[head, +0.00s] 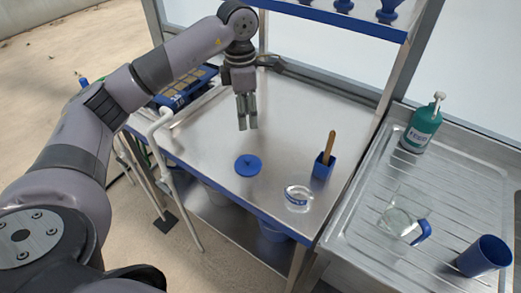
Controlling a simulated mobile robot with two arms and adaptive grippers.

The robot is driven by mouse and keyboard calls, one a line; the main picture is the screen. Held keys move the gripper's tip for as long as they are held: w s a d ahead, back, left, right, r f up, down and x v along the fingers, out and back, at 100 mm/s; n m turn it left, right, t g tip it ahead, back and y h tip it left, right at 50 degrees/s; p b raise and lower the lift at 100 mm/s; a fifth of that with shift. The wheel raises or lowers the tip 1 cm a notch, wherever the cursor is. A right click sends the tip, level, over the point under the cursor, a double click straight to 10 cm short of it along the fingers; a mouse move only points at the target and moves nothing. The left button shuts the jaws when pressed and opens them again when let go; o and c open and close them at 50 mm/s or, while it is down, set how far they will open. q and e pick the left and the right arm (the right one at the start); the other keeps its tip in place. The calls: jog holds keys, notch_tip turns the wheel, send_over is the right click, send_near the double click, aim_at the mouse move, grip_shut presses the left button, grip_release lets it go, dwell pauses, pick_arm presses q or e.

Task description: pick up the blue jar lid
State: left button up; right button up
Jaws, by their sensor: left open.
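The blue jar lid (248,165) is a round blue disc with a small knob, lying on the steel bench (200,135) in the head view. My left gripper (247,126) hangs above the bench, pointing down, apart from the lid and a little behind it in the picture. Its fingers are open, with only a narrow gap showing from this side, and nothing is between them. My right gripper is not in view.
A blue holder (323,168) with a wooden-handled tool stands right of the lid. The steel drainer (360,222) at right holds a green pump bottle (421,129), a glass vessel (399,226) and a blue cup (484,256). A shelf edge (340,17) crosses above. The bench around the lid is clear.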

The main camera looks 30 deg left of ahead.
pick_arm(q)
jog(key=a, duration=0.1)
jog(key=p, duration=0.3)
send_over(248, 159)
jog(key=a, duration=0.1)
notch_tip(248, 159, down, 10)
jog(key=shift+s+a+f, duration=0.1)
jog(key=shift+s, duration=0.05)
jog(key=shift+f, duration=0.45)
jog(key=shift+f+p, duration=0.25)
jog(key=shift+p, duration=0.05)
jog(key=f+p, duration=0.1)
jog(key=f, duration=0.1)
jog(key=d+f, duration=0.1)
jog(key=shift+f+p, duration=0.35)
jog(key=shift+f, duration=0.5)
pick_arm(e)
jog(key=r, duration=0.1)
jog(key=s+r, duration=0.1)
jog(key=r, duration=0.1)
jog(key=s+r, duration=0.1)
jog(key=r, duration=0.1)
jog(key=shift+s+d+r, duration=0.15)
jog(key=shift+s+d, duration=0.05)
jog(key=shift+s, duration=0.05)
pick_arm(q)
jog(key=shift+c, duration=0.6)
